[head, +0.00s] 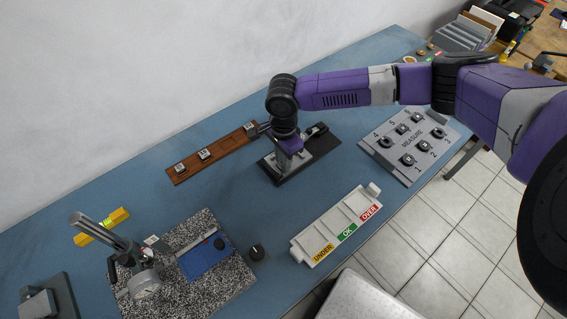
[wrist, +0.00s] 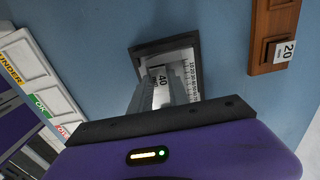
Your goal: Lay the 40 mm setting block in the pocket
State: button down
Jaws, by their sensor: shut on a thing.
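The 40 mm setting block (wrist: 160,88) shows its "40" label between the grey fingers of my gripper (wrist: 168,82) in the wrist view. My gripper is shut on it. In the head view my gripper (head: 283,160) points down over the near-left part of a black base (head: 322,144). In the wrist view the black base (wrist: 198,45) frames a light plate with a ruled scale beyond the fingers. The pocket cannot be made out clearly. My fingers hide part of the base, and I cannot tell whether the block touches it.
A wooden rack (head: 228,142) with small labelled blocks lies to the left. A white UNDER/OK/OVER tray (head: 323,218) lies in front, and a grey MEASURE board (head: 392,160) to the right. A granite plate with a dial gauge (head: 148,289) stands front left.

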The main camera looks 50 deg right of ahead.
jog(key=shift+r+p, duration=1.4)
jog(key=shift+p, duration=0.3)
jog(key=shift+r, duration=1.05)
